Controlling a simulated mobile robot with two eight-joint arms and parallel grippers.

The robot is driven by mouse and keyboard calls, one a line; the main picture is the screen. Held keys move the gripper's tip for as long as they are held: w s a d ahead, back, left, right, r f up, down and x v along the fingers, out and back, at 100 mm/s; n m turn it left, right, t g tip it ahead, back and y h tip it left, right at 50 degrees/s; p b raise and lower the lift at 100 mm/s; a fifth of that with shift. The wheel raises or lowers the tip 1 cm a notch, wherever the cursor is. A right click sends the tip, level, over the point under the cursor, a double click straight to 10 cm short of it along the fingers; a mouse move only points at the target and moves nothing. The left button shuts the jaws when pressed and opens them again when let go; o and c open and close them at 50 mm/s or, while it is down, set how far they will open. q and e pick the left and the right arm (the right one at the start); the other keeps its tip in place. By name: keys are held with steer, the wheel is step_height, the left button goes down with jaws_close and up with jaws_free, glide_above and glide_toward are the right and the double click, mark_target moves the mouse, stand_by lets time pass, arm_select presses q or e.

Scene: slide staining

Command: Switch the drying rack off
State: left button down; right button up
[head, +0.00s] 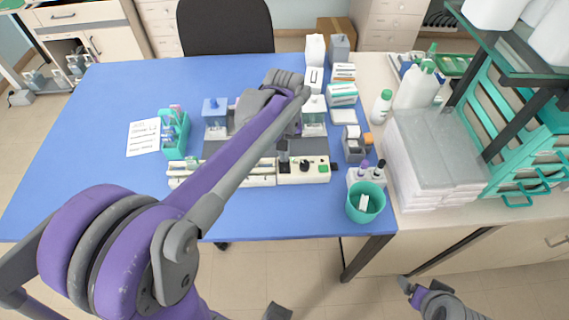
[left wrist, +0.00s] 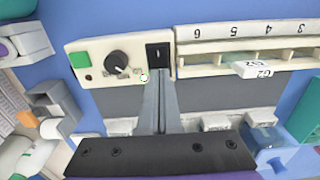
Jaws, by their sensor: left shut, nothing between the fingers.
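The drying rack (head: 232,177) is a long cream unit near the table's front edge. In the left wrist view its slotted part (left wrist: 215,34) has numbers, and a slide marked G2 (left wrist: 252,69) sits in it. Its control panel (left wrist: 97,51) has a green button (left wrist: 80,59), a black knob (left wrist: 118,65) and a black rocker switch (left wrist: 159,55) with a white mark. My left gripper (left wrist: 159,78) is shut and empty, its tips at the switch's near edge; I cannot tell whether they touch. My right gripper (head: 405,284) is only partly visible, low at the right.
Staining jars (head: 215,108) stand behind the rack, partly hidden by my left arm. A green bin (head: 365,205) and small bottles stand to its right. A teal holder (head: 174,140) and a paper sheet (head: 143,138) are left. The table's left side is clear.

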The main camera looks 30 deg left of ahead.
arm_select(q)
steer(key=shift+f, duration=0.3)
arm_select(e)
steer(key=shift+f, duration=0.25)
arm_select(q)
steer(key=shift+r+p, duration=1.75)
steer(key=shift+r, duration=1.85)
arm_select(e)
steer(key=r, duration=0.1)
steer(key=w+r, duration=0.1)
steer(key=r, duration=0.1)
steer(key=w+r, duration=0.1)
steer(key=r, duration=0.1)
steer(key=shift+r, duration=0.15)
steer(key=shift+s, duration=0.1)
arm_select(q)
steer(key=s+d+f+m+t, duration=0.1)
steer(key=s+d+m+t, duration=0.1)
steer(key=s, duration=0.2)
steer(key=s+d+f+m+t, duration=0.2)
steer(key=s, duration=0.3)
steer(key=s+d+f+m+t, duration=0.1)
steer(key=s+d+f+m, duration=0.1)
steer(key=s, duration=0.2)
steer(key=shift+s+d+f+t, duration=0.1)
steer(key=shift+s+d+t, duration=0.2)
steer(key=shift+d+t, duration=0.1)
